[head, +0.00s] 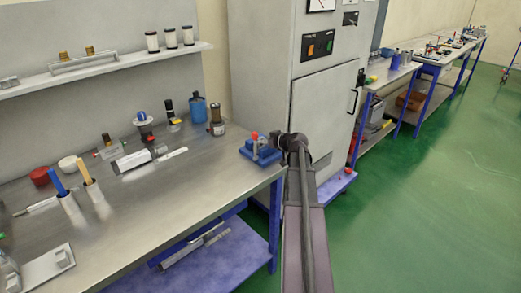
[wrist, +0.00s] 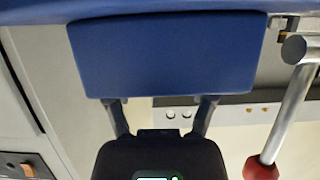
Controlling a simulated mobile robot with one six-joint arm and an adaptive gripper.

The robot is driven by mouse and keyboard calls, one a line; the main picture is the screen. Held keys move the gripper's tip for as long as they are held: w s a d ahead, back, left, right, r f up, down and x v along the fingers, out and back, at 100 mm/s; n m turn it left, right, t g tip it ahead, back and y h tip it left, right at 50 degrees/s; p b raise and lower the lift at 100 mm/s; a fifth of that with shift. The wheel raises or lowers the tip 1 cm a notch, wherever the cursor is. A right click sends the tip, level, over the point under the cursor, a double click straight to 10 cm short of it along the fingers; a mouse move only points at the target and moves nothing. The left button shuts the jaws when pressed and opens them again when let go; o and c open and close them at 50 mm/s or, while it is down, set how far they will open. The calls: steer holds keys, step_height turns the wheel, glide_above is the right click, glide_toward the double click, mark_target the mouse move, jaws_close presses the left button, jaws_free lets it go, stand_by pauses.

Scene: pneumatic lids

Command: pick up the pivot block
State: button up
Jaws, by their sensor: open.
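A blue block (wrist: 168,52), likely the pivot block, fills the upper middle of the wrist view. It belongs with the blue fixture (head: 262,156) at the bench's right front corner in the head view. A silver rod (wrist: 288,115) with a red knob (wrist: 261,168) stands beside the block. My gripper (wrist: 162,103) is open, its two fingers spread apart and reaching the block's near edge. The block hides the fingertips, so I cannot tell whether they touch it. In the head view my gripper (head: 294,142) is just right of the fixture.
The metal bench (head: 180,215) holds bottles, a red lid (head: 41,176) and tool holders left of the fixture. A grey cabinet (head: 318,115) stands close behind my gripper. Green floor (head: 430,200) is open to the right.

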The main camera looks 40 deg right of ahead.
steer(key=shift+w+f, duration=0.15)
steer(key=shift+w, duration=0.15)
steer(key=shift+c, duration=0.2)
jaws_close()
